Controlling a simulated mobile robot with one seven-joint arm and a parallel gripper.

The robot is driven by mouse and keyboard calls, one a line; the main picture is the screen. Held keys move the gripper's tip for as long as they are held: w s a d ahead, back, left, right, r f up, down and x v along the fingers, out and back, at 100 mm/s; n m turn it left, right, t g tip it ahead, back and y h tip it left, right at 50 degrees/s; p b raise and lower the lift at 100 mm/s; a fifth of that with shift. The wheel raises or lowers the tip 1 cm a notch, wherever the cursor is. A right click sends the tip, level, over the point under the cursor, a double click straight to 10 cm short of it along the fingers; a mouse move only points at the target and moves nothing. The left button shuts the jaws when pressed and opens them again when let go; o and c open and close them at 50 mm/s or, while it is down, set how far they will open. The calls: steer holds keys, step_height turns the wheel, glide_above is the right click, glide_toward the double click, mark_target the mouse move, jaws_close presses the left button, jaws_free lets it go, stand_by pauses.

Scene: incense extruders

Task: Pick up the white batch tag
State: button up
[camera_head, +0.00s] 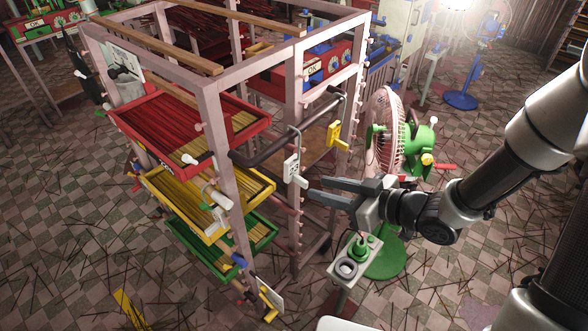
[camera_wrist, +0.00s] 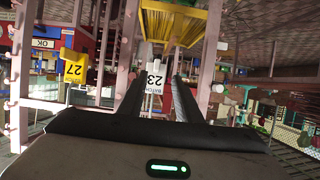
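The white batch tag (camera_head: 291,168) hangs from a peg on a pink post of the rack in the head view. In the wrist view the white tag (camera_wrist: 154,80) appears upside down with the number 23, framed between my two fingers. My gripper (camera_head: 309,188) is open and empty, its fingers pointing left at the post. The fingertips are close to the tag, at about its lower edge in the head view. I cannot tell whether the tag is between the tips or just beyond them.
A yellow tag (camera_head: 335,134) hangs on the neighbouring post; it reads 27 in the wrist view (camera_wrist: 75,67). The rack (camera_head: 226,140) holds a red tray (camera_head: 193,163), a yellow tray and a green tray. A fan (camera_head: 388,130) stands right behind my gripper. A small box (camera_head: 349,268) stands below.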

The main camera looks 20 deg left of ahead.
mark_target(304, 180)
steer(key=shift+w+b+x, duration=0.2)
steer(key=shift+b+x, duration=0.05)
steer(key=shift+x, duration=1.45)
steer(key=shift+w+b+x, duration=0.2)
steer(key=shift+x, duration=1.5)
steer(key=shift+d+r, duration=0.1)
steer(key=shift+r, duration=0.1)
jaws_close()
